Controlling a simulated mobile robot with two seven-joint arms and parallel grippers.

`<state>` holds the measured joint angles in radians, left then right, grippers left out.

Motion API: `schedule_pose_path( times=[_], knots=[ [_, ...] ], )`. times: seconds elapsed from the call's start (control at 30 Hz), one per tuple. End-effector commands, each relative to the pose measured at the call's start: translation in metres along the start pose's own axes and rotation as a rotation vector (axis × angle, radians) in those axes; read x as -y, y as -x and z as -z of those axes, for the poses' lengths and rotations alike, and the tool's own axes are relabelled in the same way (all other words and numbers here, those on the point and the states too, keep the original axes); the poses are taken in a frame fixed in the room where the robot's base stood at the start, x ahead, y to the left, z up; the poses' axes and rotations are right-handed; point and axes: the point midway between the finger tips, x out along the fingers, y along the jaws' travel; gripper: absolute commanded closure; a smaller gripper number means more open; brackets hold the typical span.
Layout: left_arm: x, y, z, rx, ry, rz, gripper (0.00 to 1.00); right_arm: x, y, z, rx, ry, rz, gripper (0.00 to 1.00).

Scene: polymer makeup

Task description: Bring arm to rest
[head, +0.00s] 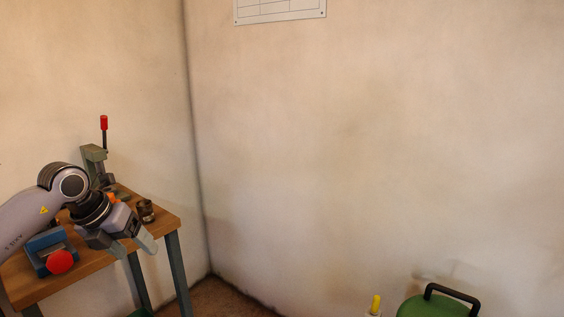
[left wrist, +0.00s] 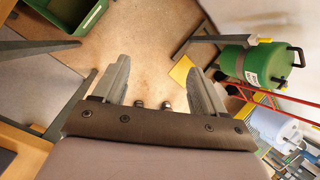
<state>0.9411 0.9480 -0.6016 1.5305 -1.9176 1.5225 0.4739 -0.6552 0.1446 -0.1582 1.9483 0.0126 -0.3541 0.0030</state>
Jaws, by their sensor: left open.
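My left arm comes in from the left in the head view, bent over a wooden workbench (head: 160,214). My left gripper (head: 135,250) hangs near the bench's front edge and points down. In the left wrist view, the left gripper (left wrist: 154,88) has its two fingers wide apart with nothing between them, and floor shows beyond. My right arm and right gripper are in neither view.
The bench holds a lever device (head: 95,157) with a red knob, a blue device with a red button (head: 60,262) and a small dark metal part (head: 146,211). A green drum (head: 432,306) stands at lower right. A green bin (left wrist: 68,8) shows in the wrist view.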

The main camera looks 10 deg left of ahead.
Motion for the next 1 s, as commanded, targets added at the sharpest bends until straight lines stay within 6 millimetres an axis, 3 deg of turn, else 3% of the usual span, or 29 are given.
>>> schedule_pose_path(
  times=[0.03,0.1,0.2,0.4,0.5,0.6,0.73,0.87,1.0],
  knots=[
    [0.026,-0.020,0.013,-0.024,-0.020,0.103,0.29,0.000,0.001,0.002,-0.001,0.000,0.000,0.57],
    [0.062,-0.040,0.029,-0.044,-0.029,0.257,0.29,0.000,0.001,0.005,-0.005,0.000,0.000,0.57],
    [0.114,-0.060,0.056,-0.068,-0.004,0.493,0.29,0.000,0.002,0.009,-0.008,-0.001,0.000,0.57],
    [0.196,-0.068,0.100,-0.085,0.208,0.948,0.29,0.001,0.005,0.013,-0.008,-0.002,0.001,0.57],
    [0.218,-0.064,0.112,-0.077,0.390,1.133,0.29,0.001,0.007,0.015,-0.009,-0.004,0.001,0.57],
    [0.226,-0.061,0.119,-0.061,0.617,1.278,0.29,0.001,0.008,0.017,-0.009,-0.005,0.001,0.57],
    [0.217,-0.067,0.127,-0.028,0.962,1.391,0.29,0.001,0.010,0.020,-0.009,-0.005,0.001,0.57],
    [0.192,-0.086,0.143,0.009,1.351,1.410,0.29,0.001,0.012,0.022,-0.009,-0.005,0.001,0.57],
    [0.154,-0.118,0.179,0.042,1.787,1.315,0.29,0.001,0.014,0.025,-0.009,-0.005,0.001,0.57]
  ],
)
